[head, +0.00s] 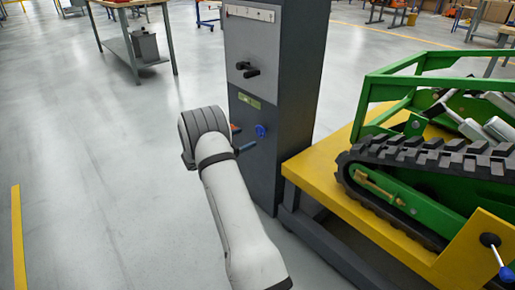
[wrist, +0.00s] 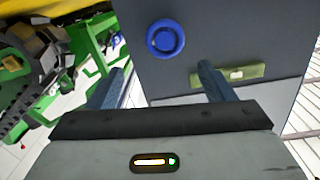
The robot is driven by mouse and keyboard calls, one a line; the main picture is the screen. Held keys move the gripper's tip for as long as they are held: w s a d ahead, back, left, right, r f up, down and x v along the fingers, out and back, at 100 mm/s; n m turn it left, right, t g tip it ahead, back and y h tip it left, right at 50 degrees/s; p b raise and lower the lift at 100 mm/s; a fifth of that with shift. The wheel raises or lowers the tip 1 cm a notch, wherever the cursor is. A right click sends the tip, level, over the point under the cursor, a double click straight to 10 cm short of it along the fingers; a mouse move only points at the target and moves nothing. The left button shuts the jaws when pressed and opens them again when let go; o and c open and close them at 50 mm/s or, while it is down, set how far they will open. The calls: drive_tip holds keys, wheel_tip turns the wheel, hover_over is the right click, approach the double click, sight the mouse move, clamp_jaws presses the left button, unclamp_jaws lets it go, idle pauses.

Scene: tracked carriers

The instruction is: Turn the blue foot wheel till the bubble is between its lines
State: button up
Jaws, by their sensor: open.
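The blue foot wheel (head: 261,130) is on the front of the dark grey cabinet (head: 290,80). In the wrist view the wheel (wrist: 165,38) shows as a round blue ring beyond my fingertips, sideways between them and clear of both. A green level vial (head: 250,101) is above the wheel in the head view. In the wrist view the vial (wrist: 255,72) is partly behind one finger. Its pale bubble (wrist: 236,73) shows, but its lines are too small to make out. My gripper (wrist: 161,67) is open and empty; it also shows in the head view (head: 241,137), close to the wheel.
A yellow platform (head: 325,192) with a green tracked carrier (head: 430,180) stands close to the right of the cabinet. Black handles (head: 247,70) stick out above the vial. A blue-tipped lever (head: 505,274) is at the lower right. The floor to the left is free.

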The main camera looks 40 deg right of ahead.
sight(259, 133)
drive_tip(key=d+b, duration=0.1)
drive_tip(key=d, duration=0.1)
drive_tip(key=w+d+f, duration=0.1)
drive_tip(key=d, duration=0.2)
drive_tip(key=d+b, duration=0.1)
drive_tip(key=d, duration=0.2)
drive_tip(key=shift+w+d+f+b, duration=0.1)
drive_tip(key=shift+w+f+b, duration=0.1)
drive_tip(key=shift+f+b, duration=0.2)
